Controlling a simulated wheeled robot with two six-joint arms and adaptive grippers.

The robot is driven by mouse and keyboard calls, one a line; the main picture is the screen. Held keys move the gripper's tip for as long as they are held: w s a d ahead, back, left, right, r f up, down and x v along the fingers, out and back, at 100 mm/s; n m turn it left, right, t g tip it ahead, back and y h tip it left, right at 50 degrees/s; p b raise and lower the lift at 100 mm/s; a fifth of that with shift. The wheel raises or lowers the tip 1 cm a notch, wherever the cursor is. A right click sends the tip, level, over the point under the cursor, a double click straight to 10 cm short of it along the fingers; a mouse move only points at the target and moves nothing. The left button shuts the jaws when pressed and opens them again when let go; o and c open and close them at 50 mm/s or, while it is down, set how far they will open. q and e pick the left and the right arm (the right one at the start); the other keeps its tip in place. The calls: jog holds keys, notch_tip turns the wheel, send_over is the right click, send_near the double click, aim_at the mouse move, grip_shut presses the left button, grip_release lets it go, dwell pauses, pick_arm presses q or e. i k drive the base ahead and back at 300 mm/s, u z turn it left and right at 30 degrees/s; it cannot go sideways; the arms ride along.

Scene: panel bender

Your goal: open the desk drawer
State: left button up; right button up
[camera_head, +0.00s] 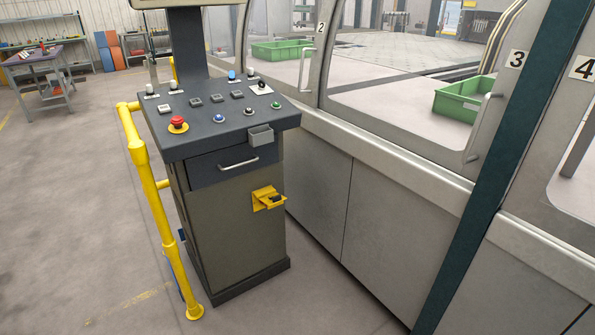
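The desk is a grey control console (205,125) standing left of the middle, with buttons and a red emergency stop (178,124) on its sloped top. Its drawer (212,167) is the dark blue-grey front just below the top, and it looks closed. A pale bar handle (238,164) runs across the drawer front. A small grey open box (261,135) sits at the console's front edge, above and right of the handle. Neither of my grippers shows in the head view.
A yellow rail (150,190) stands along the console's left side. The machine's grey panels and windows (400,215) border the right. Open floor (70,210) lies at left.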

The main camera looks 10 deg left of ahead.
aim_at(203, 170)
jog(key=z, duration=0.45)
jog(key=i, duration=0.95)
jog(key=z, duration=0.15)
